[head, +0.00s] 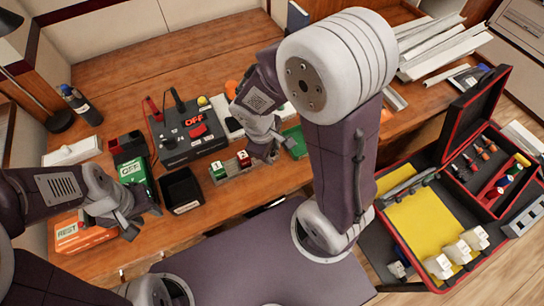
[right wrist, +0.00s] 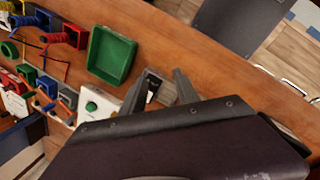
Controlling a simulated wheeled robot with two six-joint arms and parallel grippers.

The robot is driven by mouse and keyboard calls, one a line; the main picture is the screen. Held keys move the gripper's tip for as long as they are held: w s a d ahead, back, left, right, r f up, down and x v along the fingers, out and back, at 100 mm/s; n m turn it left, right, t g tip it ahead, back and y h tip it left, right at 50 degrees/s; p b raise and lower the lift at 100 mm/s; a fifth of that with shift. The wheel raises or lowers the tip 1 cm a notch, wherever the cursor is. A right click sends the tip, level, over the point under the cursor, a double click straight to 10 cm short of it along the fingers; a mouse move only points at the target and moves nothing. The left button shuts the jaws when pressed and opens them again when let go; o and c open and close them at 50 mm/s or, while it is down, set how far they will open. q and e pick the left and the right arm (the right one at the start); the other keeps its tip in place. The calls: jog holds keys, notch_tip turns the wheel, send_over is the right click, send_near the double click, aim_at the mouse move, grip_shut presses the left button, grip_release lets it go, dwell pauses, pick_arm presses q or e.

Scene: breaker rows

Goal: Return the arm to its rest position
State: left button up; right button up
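My right arm reaches across the middle of the head view over the wooden table (head: 240,55). In the right wrist view the two fingers of the right gripper (right wrist: 165,85) stand apart, with nothing visibly held. My left gripper (head: 142,219) hangs at the left, beside the orange box marked REST (head: 82,236). Its fingers look apart and nothing shows between them. My arm links hide part of the table.
A grey panel marked OFF (head: 187,133), a green and white box (head: 133,172) and a black bin (head: 181,188) stand near the grippers. A green tray (right wrist: 112,56) lies near the right gripper. An open case (head: 422,220) is at the right.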

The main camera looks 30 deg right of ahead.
jog(key=s+m+y, duration=0.1)
jog(key=m, duration=0.1)
jog(key=s+m, duration=0.1)
jog(key=m, duration=0.2)
jog(key=s+a+m+y, duration=0.1)
jog(key=m, duration=0.2)
jog(key=shift+r+t+y, duration=0.3)
notch_tip(320, 180, up, 6)
jog(key=p, duration=0.6)
jog(key=shift+f, duration=0.1)
jog(key=shift+w, duration=0.1)
